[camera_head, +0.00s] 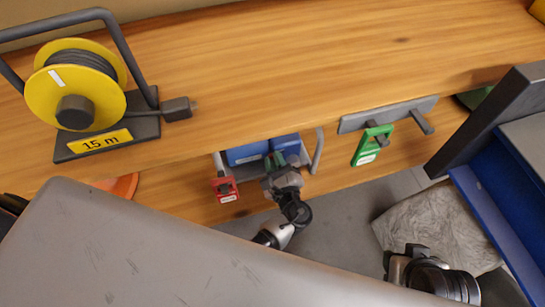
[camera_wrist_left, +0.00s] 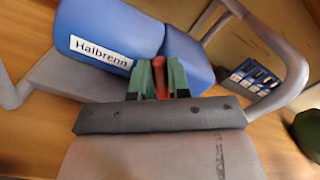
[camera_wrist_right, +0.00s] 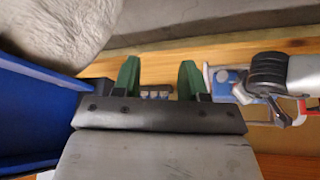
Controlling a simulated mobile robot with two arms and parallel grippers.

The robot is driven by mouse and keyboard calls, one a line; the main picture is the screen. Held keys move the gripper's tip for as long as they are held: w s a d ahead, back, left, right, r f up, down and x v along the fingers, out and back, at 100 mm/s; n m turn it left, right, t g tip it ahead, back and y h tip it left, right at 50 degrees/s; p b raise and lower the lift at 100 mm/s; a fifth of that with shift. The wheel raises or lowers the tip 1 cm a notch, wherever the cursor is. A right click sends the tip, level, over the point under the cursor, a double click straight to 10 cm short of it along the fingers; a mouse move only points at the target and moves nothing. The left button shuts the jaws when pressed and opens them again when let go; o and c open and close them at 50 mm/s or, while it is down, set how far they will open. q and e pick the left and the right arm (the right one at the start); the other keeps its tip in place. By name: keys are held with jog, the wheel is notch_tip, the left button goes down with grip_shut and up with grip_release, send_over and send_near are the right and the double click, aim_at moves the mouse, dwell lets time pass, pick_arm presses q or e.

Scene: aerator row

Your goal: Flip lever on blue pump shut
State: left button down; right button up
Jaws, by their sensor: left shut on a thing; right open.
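The blue pump (camera_head: 247,154) sits in a grey holder at the front edge of the wooden bench. In the left wrist view the blue pump (camera_wrist_left: 108,30) fills the upper part and bears a "Halbrenn" label. My left gripper (camera_head: 276,162) is at the pump; its green fingers (camera_wrist_left: 158,78) are shut on a red lever (camera_wrist_left: 160,76) beside the blue body. The fingers hide most of the lever, so I cannot tell its full angle. My right gripper (camera_wrist_right: 158,78) is open and empty, away from the pump; its wrist shows at lower right in the head view.
A yellow cable reel (camera_head: 75,88) marked "15 m" stands at the left. A red tag (camera_head: 225,188) and a green tag (camera_head: 371,146) hang at the bench front. A blue bin (camera_head: 500,215) and a grey sack (camera_head: 435,232) are at the right. The bench top is mostly clear.

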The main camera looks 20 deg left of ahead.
pick_arm(q)
jog(key=m, duration=0.1)
jog(key=m+p, duration=0.1)
jog(key=d+m+p, duration=0.1)
jog(key=shift+w+r, duration=0.25)
jog(key=shift+r, duration=0.1)
jog(key=m, duration=0.1)
jog(key=m+p, duration=0.2)
jog(key=shift+w+d, duration=0.25)
jog(key=shift+d, duration=0.15)
jog(key=shift+d+f+m, duration=0.1)
jog(key=shift+d+m, duration=0.05)
jog(key=shift+m, duration=0.45)
pick_arm(e)
notch_tip(320, 180, down, 6)
jog(key=g, duration=0.2)
jog(key=shift+s+d+f, duration=0.15)
jog(key=shift+s+d, duration=0.05)
jog(key=shift+s, duration=0.1)
pick_arm(q)
jog(key=c, duration=1.1)
grip_release()
jog(key=shift+w, duration=0.1)
